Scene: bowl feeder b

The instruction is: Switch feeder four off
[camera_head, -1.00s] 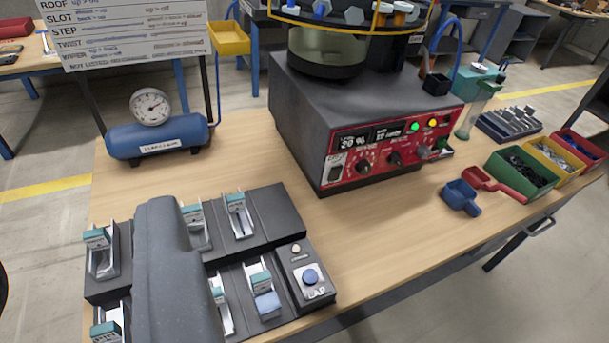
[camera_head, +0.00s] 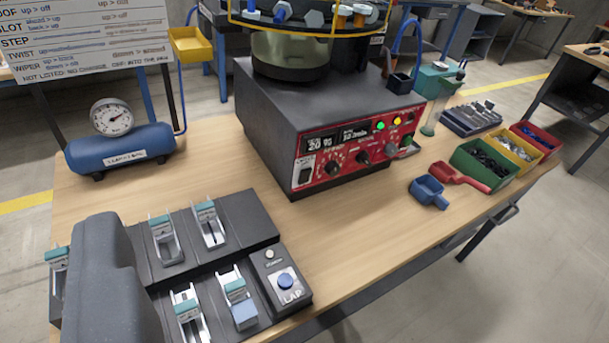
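A dark switch panel (camera_head: 245,244) lies on the bench at lower left. It carries two rows of metal switches with teal tags. The back row shows switches (camera_head: 208,224) and (camera_head: 165,240); the front row shows (camera_head: 189,315) and one with a pale blue block (camera_head: 244,315). Another switch (camera_head: 58,272) shows partly at the left edge. Tag lettering is too small to read, so I cannot tell which is feeder four. A tall grey rounded block (camera_head: 100,275) hides part of the panel.
A sign (camera_head: 80,40) at upper left lists switch types and directions. A blue tank with gauge (camera_head: 120,150) stands behind the panel. The bowl feeder's control box (camera_head: 330,110) stands right of it. Blue scoop (camera_head: 428,190) and part bins (camera_head: 490,165) lie right. Bench between is clear.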

